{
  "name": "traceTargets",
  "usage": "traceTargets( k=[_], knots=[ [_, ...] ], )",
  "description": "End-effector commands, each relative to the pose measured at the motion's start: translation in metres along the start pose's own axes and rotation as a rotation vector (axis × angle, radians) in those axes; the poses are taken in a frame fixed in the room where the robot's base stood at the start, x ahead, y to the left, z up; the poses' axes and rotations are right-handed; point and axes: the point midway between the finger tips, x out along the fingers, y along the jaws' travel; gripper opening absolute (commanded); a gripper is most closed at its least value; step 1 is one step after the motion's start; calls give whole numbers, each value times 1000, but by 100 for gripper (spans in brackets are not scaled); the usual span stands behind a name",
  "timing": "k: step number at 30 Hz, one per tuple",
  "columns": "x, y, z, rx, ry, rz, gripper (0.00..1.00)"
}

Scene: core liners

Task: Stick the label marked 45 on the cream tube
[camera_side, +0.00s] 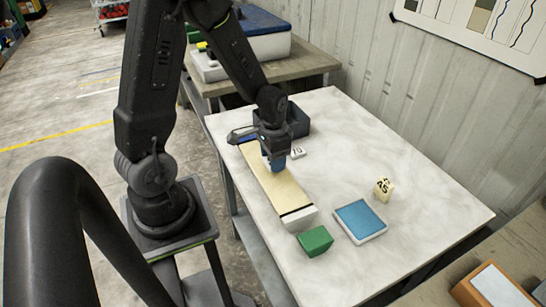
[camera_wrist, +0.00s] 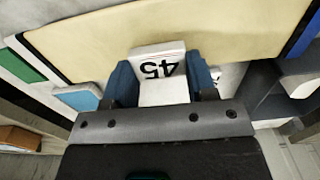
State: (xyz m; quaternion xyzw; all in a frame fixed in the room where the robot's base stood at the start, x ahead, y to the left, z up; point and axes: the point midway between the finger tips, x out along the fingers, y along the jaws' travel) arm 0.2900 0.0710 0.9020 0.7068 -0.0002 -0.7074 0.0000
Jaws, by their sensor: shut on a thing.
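The cream tube (camera_side: 275,187) lies lengthwise on the table; it has a black band and a white near end. In the wrist view its cream face (camera_wrist: 190,35) spans the top. My gripper (camera_side: 274,161) is over the tube's middle, fingers pointing down. In the wrist view my gripper (camera_wrist: 163,82) is shut on a white label piece marked 45 (camera_wrist: 158,65), whose digits appear upside down. The piece's edge overlaps the cream face there; I cannot tell whether they touch. In the side view the fingers hide the held piece.
A small white piece, seemingly marked 70 (camera_side: 298,152), lies right of the tube. A cream block (camera_side: 383,187) with black characters like A5 stands farther right. A blue-topped tray (camera_side: 360,221), a green block (camera_side: 315,240) and a dark box (camera_side: 298,120) are nearby.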

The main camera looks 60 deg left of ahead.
Motion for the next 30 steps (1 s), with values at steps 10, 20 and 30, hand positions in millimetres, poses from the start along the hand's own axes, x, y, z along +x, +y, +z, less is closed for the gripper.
traceTargets(
  k=[10, 20, 30],
  knots=[
    [0, 0, 0, 0, 0, 0, 33],
    [8, 0, 0, 0, -1, 0, 33],
    [16, 0, 0, 0, -1, 1, 33]
  ],
)
